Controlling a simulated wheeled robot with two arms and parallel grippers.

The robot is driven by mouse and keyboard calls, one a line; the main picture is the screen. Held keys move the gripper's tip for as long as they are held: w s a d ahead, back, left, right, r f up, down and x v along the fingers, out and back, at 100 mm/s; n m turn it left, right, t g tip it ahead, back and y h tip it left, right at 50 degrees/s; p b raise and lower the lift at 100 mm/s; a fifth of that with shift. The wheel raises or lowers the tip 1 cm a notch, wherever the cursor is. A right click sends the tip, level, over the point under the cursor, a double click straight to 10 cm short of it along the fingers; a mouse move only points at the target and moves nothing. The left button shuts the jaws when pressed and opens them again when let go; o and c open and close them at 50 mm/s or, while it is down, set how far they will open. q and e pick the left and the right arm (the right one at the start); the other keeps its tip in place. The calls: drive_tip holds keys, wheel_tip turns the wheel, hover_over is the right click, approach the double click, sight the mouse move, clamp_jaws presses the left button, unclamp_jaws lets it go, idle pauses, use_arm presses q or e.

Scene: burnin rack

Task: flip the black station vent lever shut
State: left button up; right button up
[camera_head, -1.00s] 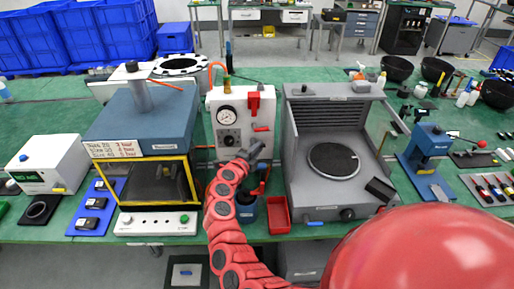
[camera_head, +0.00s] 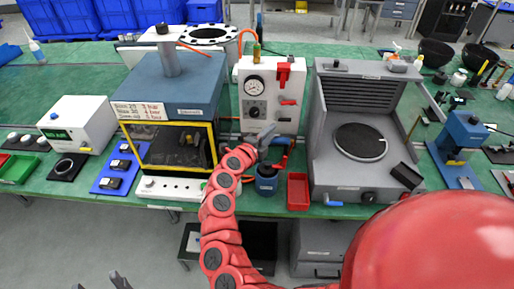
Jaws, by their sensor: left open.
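The white gauge station (camera_head: 254,118) stands at the back middle of the bench, with a round dial and a knob. A red lever (camera_head: 284,73) is at its upper right, and a small red handle (camera_head: 289,102) sits lower on its face. I cannot tell which is the vent lever; no black lever is plain to see.
A blue pot (camera_head: 266,184) stands below my right gripper, beside a red tray (camera_head: 298,192). A blue-topped oven (camera_head: 175,90) is left of the station, and a grey machine (camera_head: 330,150) with a round plate is right. My red arm part covers the lower right.

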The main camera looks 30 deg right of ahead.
drive_tip(key=b+v, duration=0.1)
drive_tip(key=v, duration=0.6)
drive_tip(key=shift+a, duration=0.25)
drive_tip(key=shift+s+a+r, duration=0.15)
drive_tip(key=shift+s+a, duration=0.25)
drive_tip(key=shift+a, duration=0.05)
